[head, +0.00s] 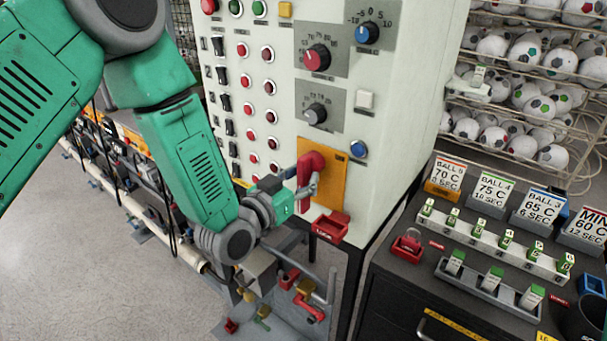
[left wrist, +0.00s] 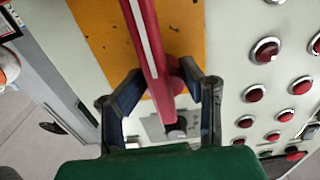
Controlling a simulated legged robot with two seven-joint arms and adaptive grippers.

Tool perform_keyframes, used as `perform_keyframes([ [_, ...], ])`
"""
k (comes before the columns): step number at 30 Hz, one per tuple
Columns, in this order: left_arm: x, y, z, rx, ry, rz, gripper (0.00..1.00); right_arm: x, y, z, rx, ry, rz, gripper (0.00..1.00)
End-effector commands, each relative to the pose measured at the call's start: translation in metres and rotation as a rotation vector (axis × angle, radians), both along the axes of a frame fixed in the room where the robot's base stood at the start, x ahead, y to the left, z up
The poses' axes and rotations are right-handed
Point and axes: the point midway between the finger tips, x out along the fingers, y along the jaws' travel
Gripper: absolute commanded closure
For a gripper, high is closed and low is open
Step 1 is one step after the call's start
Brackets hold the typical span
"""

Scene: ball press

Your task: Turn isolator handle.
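The red isolator handle (head: 306,178) is on an orange-yellow plate low on the front of the pale cabinet. It points down in the head view, its upper end bent at the plate. My left gripper (head: 309,187) is at the handle, coming from the left. In the left wrist view the handle (left wrist: 151,40) runs between the two fingers of my left gripper (left wrist: 164,68). The yellow plate (left wrist: 102,32) lies behind. My right gripper is not in view.
A red lock box (head: 330,227) sticks out just below the plate. Knobs, buttons and switches cover the cabinet (head: 400,110) above and left. A dark bench (head: 395,280) with labelled signs and a red padlock (head: 407,246) stands right. Pipes and valves (head: 305,300) lie below.

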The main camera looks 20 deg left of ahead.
Motion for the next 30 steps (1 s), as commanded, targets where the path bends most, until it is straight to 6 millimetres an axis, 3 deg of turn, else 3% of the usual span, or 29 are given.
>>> perform_keyframes([
  [1, 0.001, 0.0, 0.001, -0.001, -0.004, -0.001, 0.64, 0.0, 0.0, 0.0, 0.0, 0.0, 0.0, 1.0],
  [4, 0.001, 0.001, 0.001, -0.003, -0.004, -0.001, 1.0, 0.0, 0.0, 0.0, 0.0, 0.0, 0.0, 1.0],
  [6, 0.0, 0.001, 0.002, -0.003, -0.005, -0.001, 1.0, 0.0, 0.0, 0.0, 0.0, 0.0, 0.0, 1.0],
  [7, 0.0, 0.001, 0.002, -0.003, -0.005, -0.002, 0.65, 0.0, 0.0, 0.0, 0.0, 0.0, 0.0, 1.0],
  [20, -0.004, 0.001, 0.004, -0.003, -0.008, -0.002, 0.64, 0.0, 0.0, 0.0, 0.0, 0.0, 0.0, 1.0],
  [30, -0.026, 0.009, 0.003, -0.002, -0.006, -0.003, 0.64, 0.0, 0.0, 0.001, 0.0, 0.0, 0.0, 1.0],
])
